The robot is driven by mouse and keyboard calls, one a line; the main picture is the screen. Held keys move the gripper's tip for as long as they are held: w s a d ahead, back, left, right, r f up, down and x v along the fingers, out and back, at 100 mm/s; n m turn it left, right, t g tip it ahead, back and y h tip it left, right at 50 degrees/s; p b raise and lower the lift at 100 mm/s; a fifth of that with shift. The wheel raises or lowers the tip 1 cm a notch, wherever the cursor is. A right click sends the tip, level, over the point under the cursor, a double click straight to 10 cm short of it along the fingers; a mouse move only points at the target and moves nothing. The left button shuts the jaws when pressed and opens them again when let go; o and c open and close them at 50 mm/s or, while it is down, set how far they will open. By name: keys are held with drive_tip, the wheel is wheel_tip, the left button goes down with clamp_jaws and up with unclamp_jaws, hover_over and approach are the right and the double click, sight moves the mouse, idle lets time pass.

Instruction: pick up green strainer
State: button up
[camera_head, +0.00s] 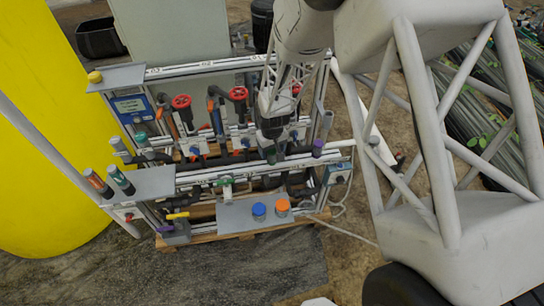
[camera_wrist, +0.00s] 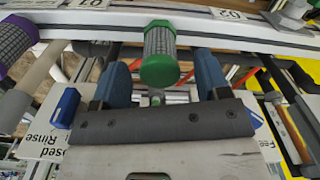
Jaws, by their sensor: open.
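The green strainer (camera_wrist: 160,58) has a grey mesh body and green end caps. In the wrist view it points toward the camera from a white rail, with its near green cap between my gripper's blue fingertips. My gripper (camera_wrist: 162,75) is open, one finger on each side of the strainer, with visible gaps to both.
A purple-capped strainer (camera_head: 318,147) sits to the right on the same rail. Red valve wheels (camera_head: 182,102) and pipes crowd the skid behind. A grey shelf (camera_head: 235,219) in front holds a blue-capped piece (camera_head: 259,210) and an orange-capped piece (camera_head: 282,206). A yellow tank (camera_head: 50,120) stands left.

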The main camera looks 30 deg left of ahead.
drive_tip(key=shift+f, duration=1.6)
drive_tip(key=c, duration=1)
drive_tip(key=shift+r, duration=0.1)
drive_tip(key=shift+r, duration=1)
drive_tip(key=shift+s+d+r, duration=0.2)
drive_tip(key=shift+d+r, duration=0.05)
drive_tip(key=shift+r, duration=0.5)
drive_tip(key=s+d, duration=0.3)
drive_tip(key=s+d+r, duration=0.1)
drive_tip(key=s+d, duration=0.2)
drive_tip(key=d, duration=0.1)
drive_tip(key=s+d, duration=0.4)
drive_tip(key=shift+s+d+r, duration=0.1)
drive_tip(key=shift+d+r, duration=0.05)
drive_tip(key=shift+d, duration=0.1)
